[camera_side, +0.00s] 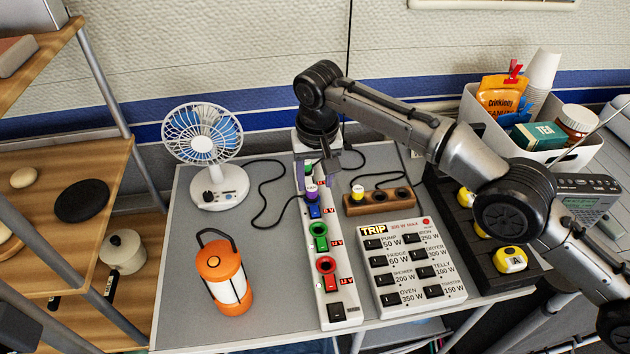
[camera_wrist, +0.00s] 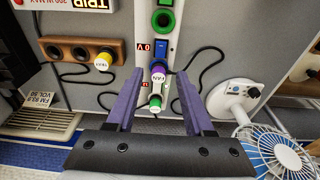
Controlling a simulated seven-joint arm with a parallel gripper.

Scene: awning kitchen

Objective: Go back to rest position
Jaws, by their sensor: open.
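My gripper (camera_side: 319,170) is open above the far end of the white power strip (camera_side: 336,307). In the wrist view its two purple-grey fingers (camera_wrist: 160,76) stand apart on either side of the strip's far end. A purple plug marked FAN (camera_wrist: 158,70) shows between them and sits in the strip. It also shows in the side view (camera_side: 312,196), just below my gripper. I cannot tell whether the fingers touch either plug.
A white fan (camera_side: 205,150) stands left of the strip, with an orange lantern (camera_side: 223,277) in front. A wooden socket block (camera_side: 377,203) with a yellow plug (camera_side: 358,192) and a TRIP panel (camera_side: 418,265) are on the right. Black cords lie near my gripper.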

